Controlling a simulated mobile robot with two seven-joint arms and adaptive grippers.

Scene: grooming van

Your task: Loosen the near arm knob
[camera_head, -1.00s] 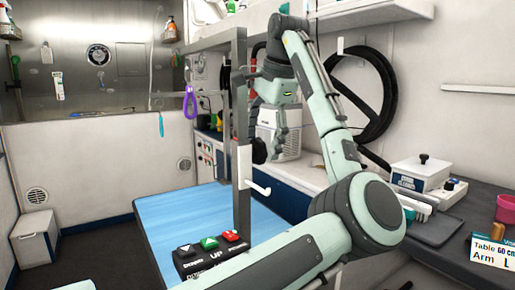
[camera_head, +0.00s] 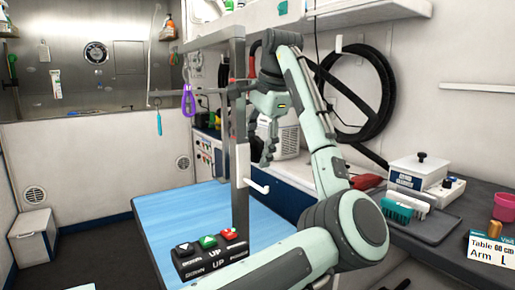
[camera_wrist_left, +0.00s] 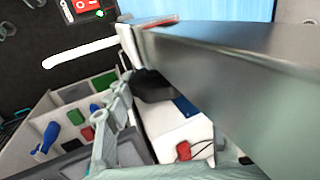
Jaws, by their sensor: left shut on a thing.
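The black near arm knob (camera_wrist_left: 155,88) shows in the left wrist view, beside the dark metal post (camera_wrist_left: 235,70). In the head view the post (camera_head: 239,130) stands upright at the table's edge, and the knob is hidden behind my gripper. My left gripper (camera_head: 263,152) is beside the post, with its fingers pointing down. In the left wrist view a pale green finger lies against the left side of the knob, and the gripper is shut on it. My right gripper is not in view.
A white hook (camera_head: 257,186) sticks out from the post below my gripper. A button box (camera_head: 210,253) sits at the near end of the blue table (camera_head: 170,225). A counter at the right holds a white box (camera_head: 419,171) and a teal brush (camera_head: 396,210).

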